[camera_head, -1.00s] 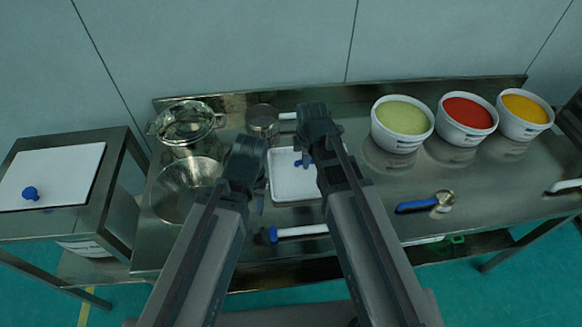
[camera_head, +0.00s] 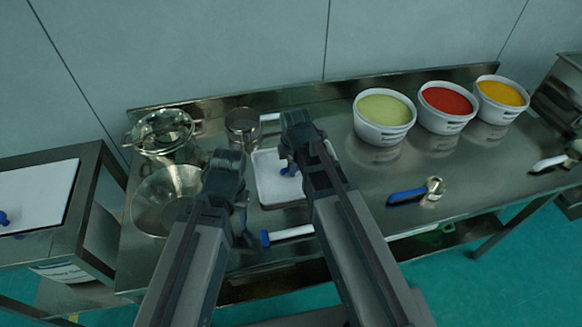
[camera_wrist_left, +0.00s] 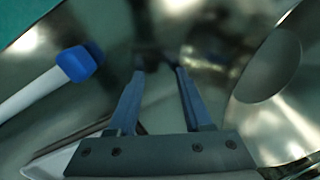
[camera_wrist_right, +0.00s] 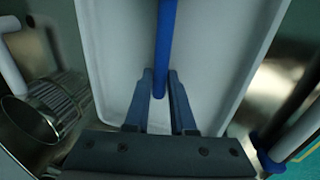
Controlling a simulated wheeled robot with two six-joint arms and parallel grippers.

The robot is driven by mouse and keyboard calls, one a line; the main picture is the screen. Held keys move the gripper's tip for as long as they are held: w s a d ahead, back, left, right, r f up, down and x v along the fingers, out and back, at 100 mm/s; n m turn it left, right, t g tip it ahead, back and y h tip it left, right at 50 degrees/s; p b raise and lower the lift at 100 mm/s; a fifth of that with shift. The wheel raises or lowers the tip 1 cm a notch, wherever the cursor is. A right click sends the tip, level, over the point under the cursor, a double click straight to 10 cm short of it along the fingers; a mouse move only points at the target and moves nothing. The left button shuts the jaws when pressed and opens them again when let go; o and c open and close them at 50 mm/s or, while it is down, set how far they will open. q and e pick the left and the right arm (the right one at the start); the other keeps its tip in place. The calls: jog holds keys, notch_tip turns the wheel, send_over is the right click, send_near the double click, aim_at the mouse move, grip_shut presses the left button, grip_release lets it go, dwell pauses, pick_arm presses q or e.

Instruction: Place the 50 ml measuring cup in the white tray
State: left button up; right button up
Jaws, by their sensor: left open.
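The white tray (camera_head: 256,180) lies on the steel table, and it also shows in the right wrist view (camera_wrist_right: 105,60). My right gripper (camera_wrist_right: 159,78) is over it, its fingers close on both sides of a blue handle (camera_wrist_right: 165,35). The handle's blue end also shows in the head view (camera_head: 290,170); its other end, possibly a cup, is hidden, so I cannot tell its size. A metal cup with a blue handle (camera_head: 408,195) lies on the table further right. My left gripper (camera_wrist_left: 160,70) is open and empty, near the tray's left side.
A steel bowl (camera_head: 160,205) and a glossy pot (camera_head: 163,130) stand left. A metal cup (camera_head: 242,127) with a white handle is behind the tray. A white-handled tool with a blue end (camera_head: 290,235) lies in front. Tubs of green (camera_head: 384,130), red and yellow powder stand back right.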

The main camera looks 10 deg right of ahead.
jog(key=o, duration=0.4)
pick_arm(q)
jog(key=shift+r, duration=0.1)
pick_arm(e)
jog(key=shift+r, duration=0.1)
notch_tip(320, 180, up, 12)
jog(key=s+p, duration=0.2)
jog(key=p, duration=1)
pick_arm(q)
notch_tip(320, 180, up, 12)
pick_arm(e)
jog(key=shift+s+a+f+m+g+h, duration=0.1)
jog(key=shift+s+a+m+g+h, duration=0.25)
jog(key=shift+s+a+m, duration=1.35)
jog(key=shift+s+a+f+m+g+h, duration=0.1)
jog(key=shift+s+a+m+g, duration=0.4)
jog(key=shift+s+m, duration=2.35)
jog(key=shift+s+a+m+g+h, duration=0.35)
jog(key=shift+s+a+m, duration=0.75)
jog(key=shift+s+m, duration=1.2)
jog(key=shift+w+m, duration=0.45)
jog(key=shift+w, duration=0.05)
